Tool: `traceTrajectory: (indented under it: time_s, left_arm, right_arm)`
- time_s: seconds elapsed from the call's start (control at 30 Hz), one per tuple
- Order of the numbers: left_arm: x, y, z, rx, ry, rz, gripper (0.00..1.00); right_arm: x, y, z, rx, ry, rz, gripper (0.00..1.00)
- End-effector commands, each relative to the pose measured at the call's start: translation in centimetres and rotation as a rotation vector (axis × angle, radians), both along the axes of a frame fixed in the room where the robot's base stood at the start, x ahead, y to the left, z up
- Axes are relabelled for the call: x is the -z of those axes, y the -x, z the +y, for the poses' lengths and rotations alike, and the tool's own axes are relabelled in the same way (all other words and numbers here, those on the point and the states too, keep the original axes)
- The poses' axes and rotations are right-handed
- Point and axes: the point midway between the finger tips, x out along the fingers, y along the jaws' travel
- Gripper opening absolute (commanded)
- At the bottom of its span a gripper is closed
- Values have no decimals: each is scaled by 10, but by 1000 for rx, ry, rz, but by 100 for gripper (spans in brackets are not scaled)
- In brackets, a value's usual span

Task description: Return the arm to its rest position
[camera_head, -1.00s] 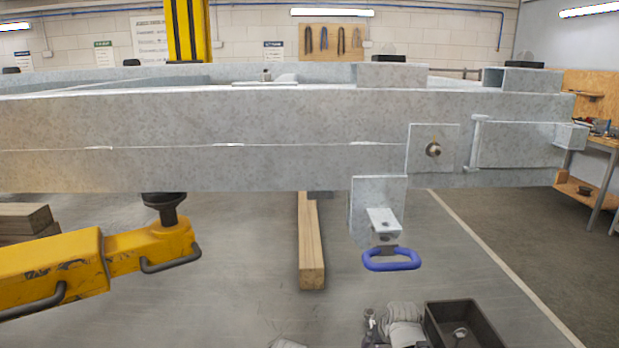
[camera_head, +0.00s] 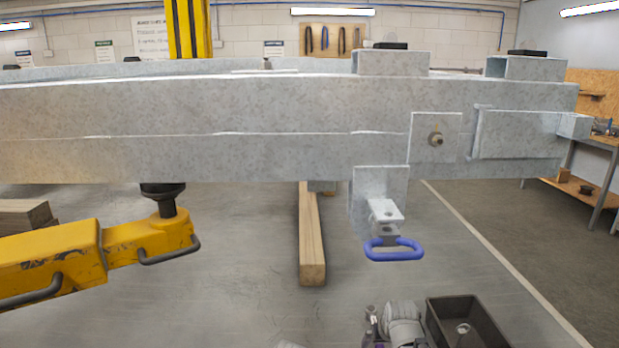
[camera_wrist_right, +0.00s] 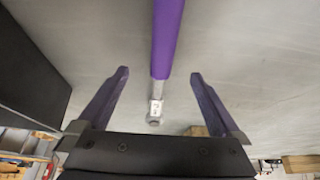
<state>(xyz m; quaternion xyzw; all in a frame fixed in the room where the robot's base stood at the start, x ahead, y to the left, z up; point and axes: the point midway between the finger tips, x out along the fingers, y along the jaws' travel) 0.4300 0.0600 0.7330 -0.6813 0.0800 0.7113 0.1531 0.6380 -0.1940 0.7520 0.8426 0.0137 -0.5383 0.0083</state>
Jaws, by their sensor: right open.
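In the right wrist view my right gripper (camera_wrist_right: 159,73) has its two purple fingers spread wide apart. A purple bar with a metal end (camera_wrist_right: 168,40) shows between the fingers, with clear gaps on both sides. I cannot tell how far it is from the fingers. In the head view part of my right arm (camera_head: 403,326) shows low at the bottom edge, beside a dark bin and below the trailer frame (camera_head: 270,105). My left gripper is not in view.
A blue loop (camera_head: 394,255) hangs from a bracket under the frame. A yellow jack arm (camera_head: 50,260) supports it at left. A timber beam (camera_head: 312,250) lies on the floor. A dark bin (camera_head: 440,310) stands bottom right, with a small metal item inside. Open floor lies between.

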Motion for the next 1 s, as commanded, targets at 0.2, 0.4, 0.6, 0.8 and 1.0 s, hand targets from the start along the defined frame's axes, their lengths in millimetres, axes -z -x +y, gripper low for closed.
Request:
traceTrajectory:
  time_s: [0.2,0.4,0.6,0.8,1.0]
  left_arm:
    - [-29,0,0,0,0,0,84]
    - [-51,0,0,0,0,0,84]
    - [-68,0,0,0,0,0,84]
    - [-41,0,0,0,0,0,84]
    - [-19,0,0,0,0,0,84]
  right_arm:
    - [-29,12,0,0,0,0,100]
    - [-51,22,-1,0,0,0,100]
    - [-68,30,-1,0,0,0,100]
    - [-41,20,-1,0,0,0,100]
    - [-19,10,0,0,0,0,100]
